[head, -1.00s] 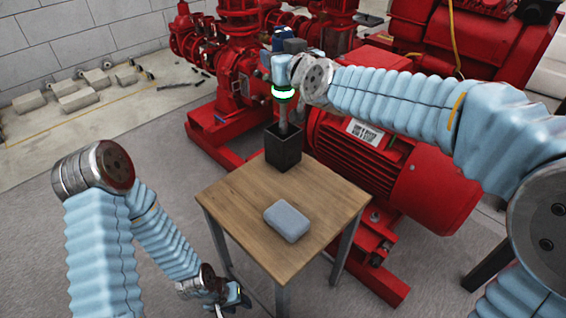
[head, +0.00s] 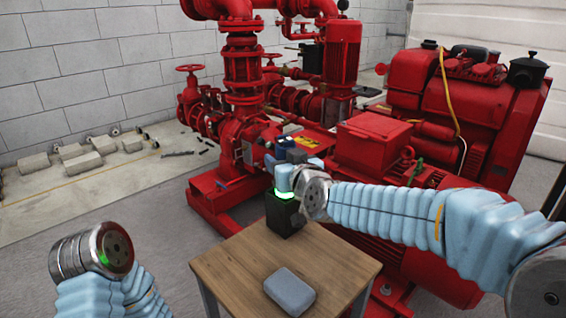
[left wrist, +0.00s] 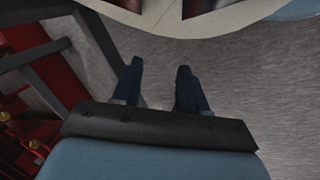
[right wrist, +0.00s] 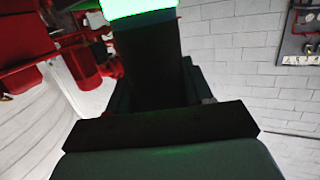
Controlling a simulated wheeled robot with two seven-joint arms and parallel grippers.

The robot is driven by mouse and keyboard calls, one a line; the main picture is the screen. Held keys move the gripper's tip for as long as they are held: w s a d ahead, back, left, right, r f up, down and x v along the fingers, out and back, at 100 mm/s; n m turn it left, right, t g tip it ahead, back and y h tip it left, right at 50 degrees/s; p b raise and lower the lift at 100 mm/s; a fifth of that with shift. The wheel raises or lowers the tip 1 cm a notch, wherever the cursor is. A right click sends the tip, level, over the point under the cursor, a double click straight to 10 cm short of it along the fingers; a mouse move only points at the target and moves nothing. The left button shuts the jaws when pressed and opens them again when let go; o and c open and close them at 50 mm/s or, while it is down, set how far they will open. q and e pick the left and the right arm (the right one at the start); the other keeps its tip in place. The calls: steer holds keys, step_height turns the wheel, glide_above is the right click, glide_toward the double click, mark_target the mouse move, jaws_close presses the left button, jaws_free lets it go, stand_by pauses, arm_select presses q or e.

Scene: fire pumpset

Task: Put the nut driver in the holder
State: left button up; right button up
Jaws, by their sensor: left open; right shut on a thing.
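The black square holder (head: 284,216) stands upright at the back of the small wooden table (head: 232,268). My left gripper (left wrist: 160,75) is open and empty above the floor in the left wrist view, outside the head view.
A grey-blue block (head: 290,291) with rounded corners lies on the table in front of the holder. The red pumpset (head: 365,150) stands close behind and right of the table. Concrete blocks (head: 80,158) lie along the wall at the left. Floor left of the table is clear.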

steer(key=o, duration=0.7)
steer(key=shift+f, duration=0.15)
steer(key=o, duration=0.5)
steer(key=shift+c, duration=0.2)
steer(key=shift+r, duration=0.3)
steer(key=p+v, duration=0.4)
steer(key=v, duration=0.8)
steer(key=shift+f+p, duration=0.15)
steer(key=shift+p, duration=0.15)
steer(key=shift+d, duration=0.1)
